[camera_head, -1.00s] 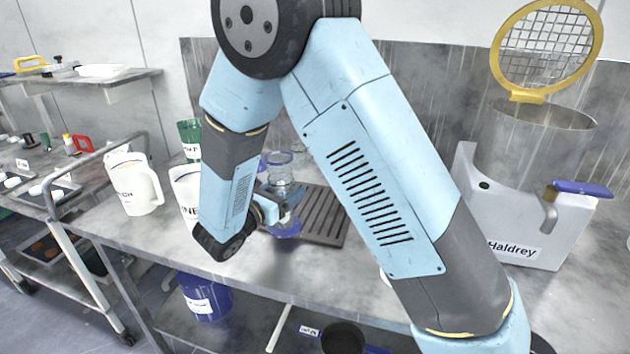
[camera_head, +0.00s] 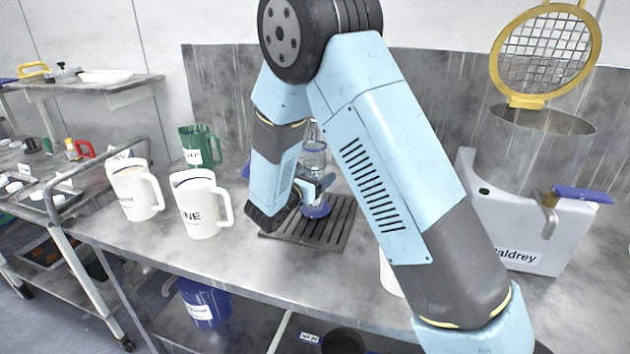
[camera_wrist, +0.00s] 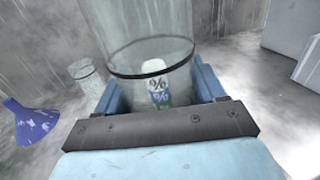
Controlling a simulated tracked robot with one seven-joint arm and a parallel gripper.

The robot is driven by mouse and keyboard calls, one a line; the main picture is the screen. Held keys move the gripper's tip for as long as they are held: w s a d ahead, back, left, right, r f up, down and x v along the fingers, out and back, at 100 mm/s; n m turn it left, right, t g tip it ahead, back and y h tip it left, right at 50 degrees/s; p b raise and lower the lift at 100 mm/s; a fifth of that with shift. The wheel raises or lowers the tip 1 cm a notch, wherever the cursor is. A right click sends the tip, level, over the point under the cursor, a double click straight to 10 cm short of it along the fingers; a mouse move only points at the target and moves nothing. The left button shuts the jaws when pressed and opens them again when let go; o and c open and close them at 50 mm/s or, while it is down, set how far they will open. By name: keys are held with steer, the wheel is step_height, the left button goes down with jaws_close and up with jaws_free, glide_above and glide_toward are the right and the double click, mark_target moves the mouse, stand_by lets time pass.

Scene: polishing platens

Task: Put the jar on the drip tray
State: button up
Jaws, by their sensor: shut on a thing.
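My gripper (camera_head: 314,186) is shut on the clear jar (camera_head: 314,160), which has blue bands near its top and base. The jar is upright, over the dark slatted drip tray (camera_head: 335,230) on the metal bench. Its base appears at or just above the slats; I cannot tell whether it touches. My forearm hides part of the tray's left side. In the wrist view the jar (camera_wrist: 150,45) stands between the fingers of my gripper (camera_wrist: 160,95), with a dark ring around it and a white, blue and green label showing.
White jugs (camera_head: 203,215) and a green jug (camera_head: 203,148) stand left of the tray. A grey machine (camera_head: 520,215) with a metal drum and a raised yellow mesh lid (camera_head: 548,50) is at right. A blue funnel-shaped thing (camera_wrist: 30,122) and a clear vessel (camera_wrist: 85,80) show in the wrist view.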

steer(key=shift+s+a+f, duration=0.1)
steer(key=shift+a+f, duration=0.05)
steer(key=shift+f, duration=0.4)
steer(key=shift+f, duration=0.1)
steer(key=o, duration=1.6)
steer(key=v, duration=1.2)
